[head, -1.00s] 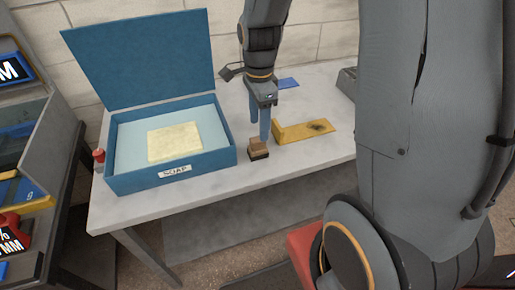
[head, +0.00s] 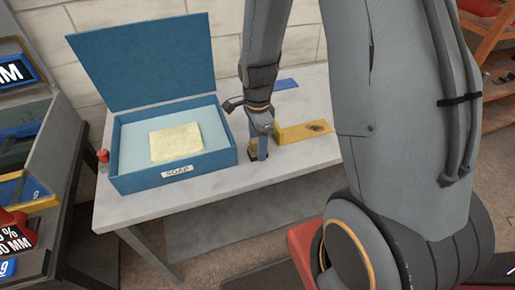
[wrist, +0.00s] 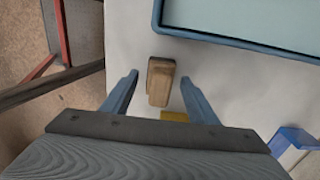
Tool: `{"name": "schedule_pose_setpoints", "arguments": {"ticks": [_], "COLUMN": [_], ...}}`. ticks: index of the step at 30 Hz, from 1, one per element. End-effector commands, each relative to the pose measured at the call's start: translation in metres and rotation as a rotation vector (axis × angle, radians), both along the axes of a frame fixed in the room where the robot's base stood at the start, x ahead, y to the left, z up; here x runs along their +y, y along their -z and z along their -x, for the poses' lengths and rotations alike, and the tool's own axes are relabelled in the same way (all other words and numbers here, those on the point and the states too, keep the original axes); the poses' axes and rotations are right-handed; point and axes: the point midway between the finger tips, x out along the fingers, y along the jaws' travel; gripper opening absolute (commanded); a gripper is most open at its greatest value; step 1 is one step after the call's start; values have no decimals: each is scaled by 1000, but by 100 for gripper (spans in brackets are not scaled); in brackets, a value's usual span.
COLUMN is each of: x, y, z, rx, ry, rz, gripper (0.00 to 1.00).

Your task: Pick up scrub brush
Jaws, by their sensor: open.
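The scrub brush (head: 252,152) is a small wooden block with a dark underside, on the grey bench in front of the blue soap box's right corner. My gripper (head: 262,155) points down at it in the head view and hides part of it. In the wrist view the brush (wrist: 160,82) shows its wooden top between the two open blue fingers of my gripper (wrist: 160,77). Bare gaps show on both sides, so neither finger seems to touch it. I cannot tell how far the fingertips are above the bench.
The open blue box (head: 128,184) labelled SOAP, holding a pale yellow block (head: 176,143), stands just left of the brush. A yellow angled piece (head: 303,131) lies close on the right. A blue piece (head: 286,84) lies farther back. The bench front (head: 200,206) is clear.

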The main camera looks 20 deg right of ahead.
Motion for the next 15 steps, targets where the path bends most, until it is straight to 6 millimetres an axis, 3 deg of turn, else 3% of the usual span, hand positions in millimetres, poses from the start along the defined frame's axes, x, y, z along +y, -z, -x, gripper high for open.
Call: {"name": "schedule_pose_setpoints", "arguments": {"ticks": [2, 10, 15], "x": [0, 0, 0], "y": [0, 0, 0], "z": [0, 0, 0], "rx": [0, 0, 0], "ry": [0, 0, 0], "rz": [0, 0, 0], "gripper": [54, 9, 3]}}
